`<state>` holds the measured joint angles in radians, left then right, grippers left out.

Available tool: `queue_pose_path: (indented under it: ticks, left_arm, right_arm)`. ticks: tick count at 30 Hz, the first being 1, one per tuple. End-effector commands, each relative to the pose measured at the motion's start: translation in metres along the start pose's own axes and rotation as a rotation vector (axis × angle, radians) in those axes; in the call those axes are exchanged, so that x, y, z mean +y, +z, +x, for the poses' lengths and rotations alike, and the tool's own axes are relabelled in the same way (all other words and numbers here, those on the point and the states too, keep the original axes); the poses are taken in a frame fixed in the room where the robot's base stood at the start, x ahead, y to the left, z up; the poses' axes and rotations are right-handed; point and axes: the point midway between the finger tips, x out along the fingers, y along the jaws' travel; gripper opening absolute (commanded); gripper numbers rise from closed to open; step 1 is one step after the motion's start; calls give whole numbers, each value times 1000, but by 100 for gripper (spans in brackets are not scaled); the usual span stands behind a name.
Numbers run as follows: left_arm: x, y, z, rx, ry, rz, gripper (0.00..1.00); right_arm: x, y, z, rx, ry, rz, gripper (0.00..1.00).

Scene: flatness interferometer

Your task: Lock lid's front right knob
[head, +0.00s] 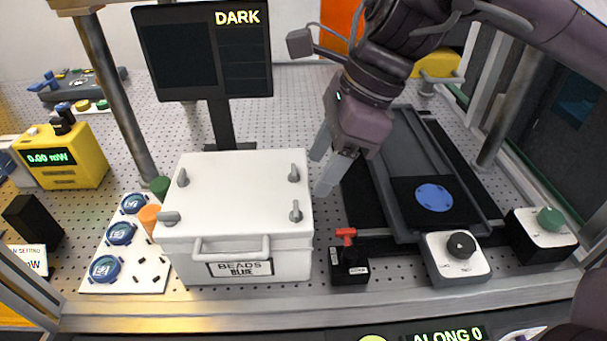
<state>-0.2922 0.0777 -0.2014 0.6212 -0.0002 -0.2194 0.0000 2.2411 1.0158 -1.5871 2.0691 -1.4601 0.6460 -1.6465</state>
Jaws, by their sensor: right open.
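A white box lid (235,185) with a small grey knob at each corner closes the box labelled "BEADS BLUE" (240,269). The front right knob (296,211) stands near the lid's right edge, its grip seen roughly upright. The back right knob (294,173) also looks upright, while the front left knob (169,218) lies sideways. My right gripper (325,171) comes from the upper right, open and empty, just right of the lid near its back right corner. It is apart from the front right knob. My left gripper is not in view.
A black monitor (205,50) reading "DARK" stands behind the box. A small black block with a red lever (348,265) sits right of the box. A dark rail stage with a blue disc (434,197) lies farther right. A board with blue discs (121,233) is at left.

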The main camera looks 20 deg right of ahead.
Motion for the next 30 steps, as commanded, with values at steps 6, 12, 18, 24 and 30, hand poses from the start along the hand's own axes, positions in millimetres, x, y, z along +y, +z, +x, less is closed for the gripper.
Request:
queue_pose_path:
  ticks: [6,12,18,24,30]
  left_arm:
    - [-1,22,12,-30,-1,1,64]
    - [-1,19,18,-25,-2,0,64]
    - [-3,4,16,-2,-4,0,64]
    - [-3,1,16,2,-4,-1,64]
    - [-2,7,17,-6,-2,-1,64]
  right_arm:
    - [1,-2,30,1,6,1,55]
    - [1,-1,56,1,3,1,55]
    - [0,0,73,1,2,1,55]
    - [0,0,76,0,0,1,55]
    - [0,0,76,0,0,1,43]
